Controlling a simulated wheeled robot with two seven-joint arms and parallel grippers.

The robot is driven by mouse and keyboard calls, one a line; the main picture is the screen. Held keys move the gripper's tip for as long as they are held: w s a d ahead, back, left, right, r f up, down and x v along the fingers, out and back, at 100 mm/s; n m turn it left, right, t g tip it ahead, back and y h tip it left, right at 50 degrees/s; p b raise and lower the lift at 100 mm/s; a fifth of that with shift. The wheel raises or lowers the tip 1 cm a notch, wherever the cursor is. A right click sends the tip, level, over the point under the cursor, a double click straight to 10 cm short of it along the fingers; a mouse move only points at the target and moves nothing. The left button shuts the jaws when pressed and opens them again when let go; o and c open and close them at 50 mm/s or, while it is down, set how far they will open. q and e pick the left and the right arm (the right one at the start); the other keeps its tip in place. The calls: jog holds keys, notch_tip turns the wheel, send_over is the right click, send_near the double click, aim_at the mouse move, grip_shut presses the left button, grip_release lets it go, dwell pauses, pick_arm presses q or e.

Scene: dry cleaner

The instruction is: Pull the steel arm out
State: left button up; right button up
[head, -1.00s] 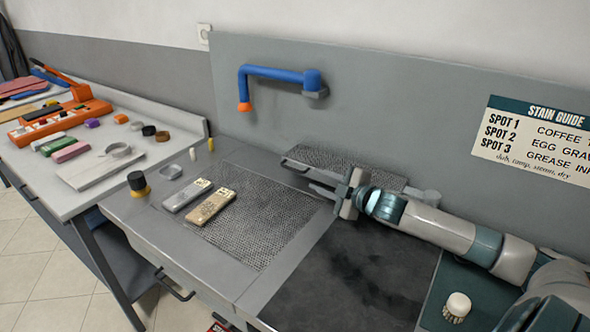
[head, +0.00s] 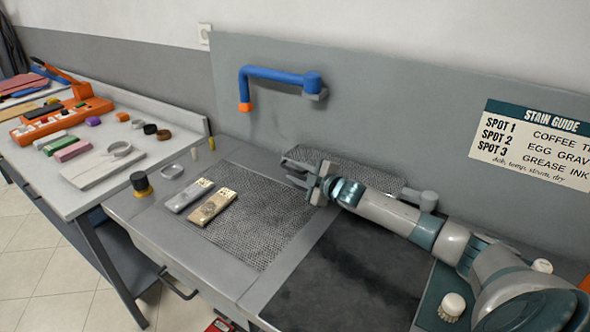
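The steel arm (head: 365,173) is a long board with a perforated grey top. It lies along the back panel in the head view, its right end by a grey post (head: 429,200). My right gripper (head: 296,176) is at its left end, with the fingers pointing left along its front edge. The fingertips overlap the end in the picture. I cannot tell whether they touch it or how far apart they are. My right forearm crosses in front of the steel arm's right part and hides some of it. My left gripper is out of view.
A blue swing pipe (head: 275,72) with an orange tip is on the back panel. A round white-topped brush (head: 453,305) is at the lower right. The dark pad (head: 345,275) is clear.

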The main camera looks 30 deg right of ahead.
jog(key=shift+w+a+f, duration=0.1)
jog(key=shift+w, duration=0.3)
grip_shut()
dwell(1.3)
